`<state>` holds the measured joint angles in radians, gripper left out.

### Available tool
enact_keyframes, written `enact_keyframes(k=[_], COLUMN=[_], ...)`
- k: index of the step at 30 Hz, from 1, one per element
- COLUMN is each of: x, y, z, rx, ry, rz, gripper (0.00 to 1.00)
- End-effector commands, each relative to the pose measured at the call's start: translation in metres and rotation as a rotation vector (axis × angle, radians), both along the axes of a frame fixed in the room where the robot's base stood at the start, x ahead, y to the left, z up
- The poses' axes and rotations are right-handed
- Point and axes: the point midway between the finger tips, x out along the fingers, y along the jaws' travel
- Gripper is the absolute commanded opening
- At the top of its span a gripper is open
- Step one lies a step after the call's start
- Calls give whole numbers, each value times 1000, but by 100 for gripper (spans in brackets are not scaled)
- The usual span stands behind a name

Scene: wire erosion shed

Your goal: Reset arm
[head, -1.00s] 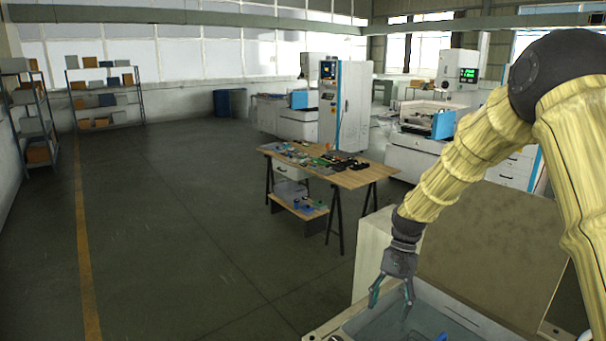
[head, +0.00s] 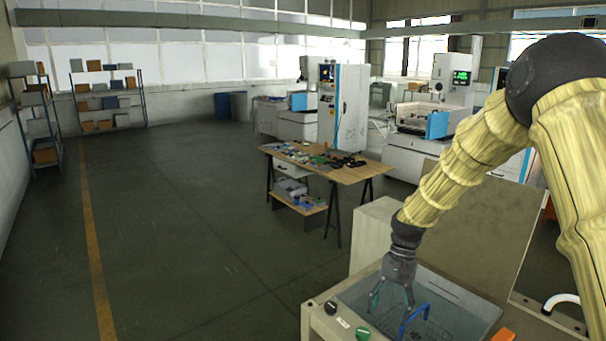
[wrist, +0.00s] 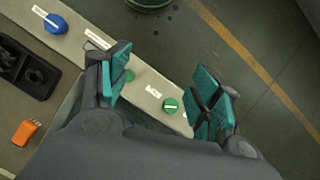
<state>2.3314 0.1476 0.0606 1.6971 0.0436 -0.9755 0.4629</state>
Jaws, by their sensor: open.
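My gripper (head: 391,308) is open and empty, pointing down over the open tank (head: 481,299) at the lower right of the head view. Its two teal-padded fingers stand apart in the wrist view (wrist: 163,82), above the tank's pale rim (wrist: 145,88). A blue bent handle (head: 425,308) rises beside the right finger in the head view. It belongs to what looks like a wire basket (head: 432,330) in the tank. I cannot tell whether finger and handle touch.
The rim carries a green knob (head: 362,332) and a black knob (head: 331,307). An orange object (head: 503,335) is at the tank's front right. A wooden table (head: 348,175) with small parts stands behind. Open floor (head: 200,220) lies to the left.

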Motion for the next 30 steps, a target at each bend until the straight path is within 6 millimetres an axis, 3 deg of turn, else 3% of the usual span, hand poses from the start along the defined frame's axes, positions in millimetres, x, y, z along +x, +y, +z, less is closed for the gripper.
enact_keyframes(k=[11,17,23,30], x=[-28,-57,-110,-197], y=[3,3,3,2], z=[-82,-151,-243,-343], rx=[-13,-25,-43,-66], ry=[-37,-69,-121,-193], rz=[35,69,131,226], gripper=[64,64,64,64])
